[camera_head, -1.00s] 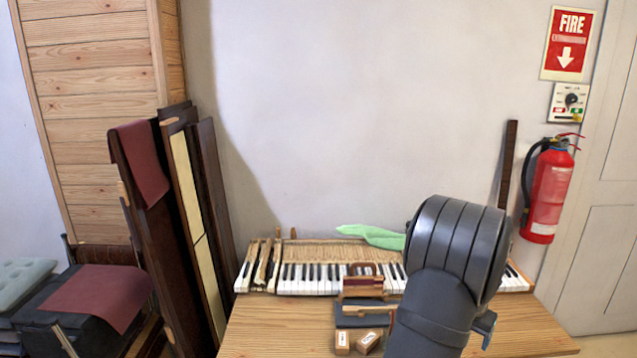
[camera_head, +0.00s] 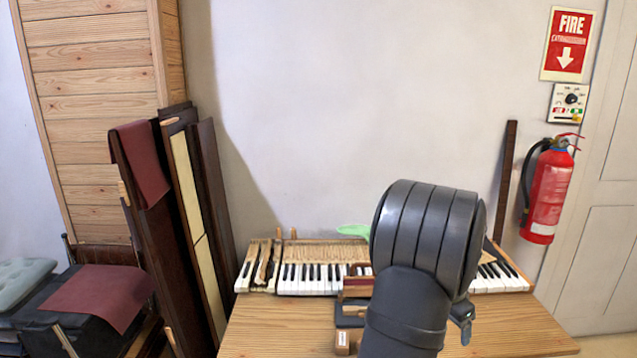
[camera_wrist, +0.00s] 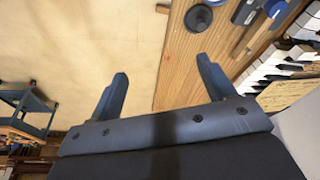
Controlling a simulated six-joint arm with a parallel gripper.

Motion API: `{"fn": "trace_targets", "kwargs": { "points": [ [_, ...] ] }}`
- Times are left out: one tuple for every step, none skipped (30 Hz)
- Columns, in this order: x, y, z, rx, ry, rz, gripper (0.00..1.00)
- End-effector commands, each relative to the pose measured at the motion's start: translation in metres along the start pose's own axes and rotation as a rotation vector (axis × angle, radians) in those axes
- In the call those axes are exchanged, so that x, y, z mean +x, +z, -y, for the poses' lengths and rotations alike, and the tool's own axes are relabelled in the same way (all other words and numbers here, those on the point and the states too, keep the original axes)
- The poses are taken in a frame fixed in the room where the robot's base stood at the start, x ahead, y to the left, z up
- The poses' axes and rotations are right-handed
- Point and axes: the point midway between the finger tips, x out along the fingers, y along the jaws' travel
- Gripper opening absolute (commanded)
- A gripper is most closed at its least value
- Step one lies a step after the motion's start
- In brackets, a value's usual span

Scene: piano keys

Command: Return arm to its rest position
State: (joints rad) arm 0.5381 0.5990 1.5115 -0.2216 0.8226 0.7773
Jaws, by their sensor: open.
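My arm (camera_head: 425,250) rises in front of the table in the head view and covers part of the keyboard and the table's right half. The fingers point over the table's edge, with floor beyond on the left. The piano keyboard (camera_head: 310,279) lies along the back of the wooden table (camera_head: 265,325).
A small labelled block (camera_head: 343,341) and a dark tray (camera_head: 350,322) sit beside my arm. A green cloth (camera_head: 353,230) lies behind the keys. Dark panels (camera_head: 215,190) lean at left. A fire extinguisher (camera_head: 549,190) hangs at right. The table's left front is clear.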

Motion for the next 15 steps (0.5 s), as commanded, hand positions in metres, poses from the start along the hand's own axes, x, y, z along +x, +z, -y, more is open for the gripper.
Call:
{"fn": "trace_targets", "kwargs": {
  "points": [
    [0.007, 0.005, 0.011, -0.005, 0.001, 0.004, 0.76],
    [0.01, 0.007, 0.016, -0.006, 0.001, 0.004, 0.76],
    [0.014, 0.01, 0.022, -0.005, 0.001, 0.004, 0.76],
    [0.016, 0.011, 0.027, -0.005, 0.0, 0.004, 0.76],
    [0.019, 0.013, 0.033, -0.006, 0.0, 0.003, 0.76],
    [0.023, 0.016, 0.039, -0.005, 0.001, 0.004, 0.76],
    [0.025, 0.018, 0.044, -0.005, 0.001, 0.004, 0.76],
    [0.028, 0.02, 0.049, -0.007, 0.001, 0.004, 0.76],
    [0.032, 0.022, 0.056, -0.006, 0.001, 0.004, 0.76],
    [0.034, 0.024, 0.061, -0.006, 0.001, 0.003, 0.76],
    [0.037, 0.026, 0.066, -0.007, 0.001, 0.003, 0.76],
    [0.041, 0.029, 0.072, -0.006, 0.001, 0.004, 0.76],
    [0.043, 0.03, 0.077, -0.006, 0.001, 0.003, 0.76],
    [0.045, 0.031, 0.081, -0.006, 0.0, 0.003, 0.76],
    [0.048, 0.034, 0.086, -0.005, 0.001, 0.004, 0.76]
  ]
}}
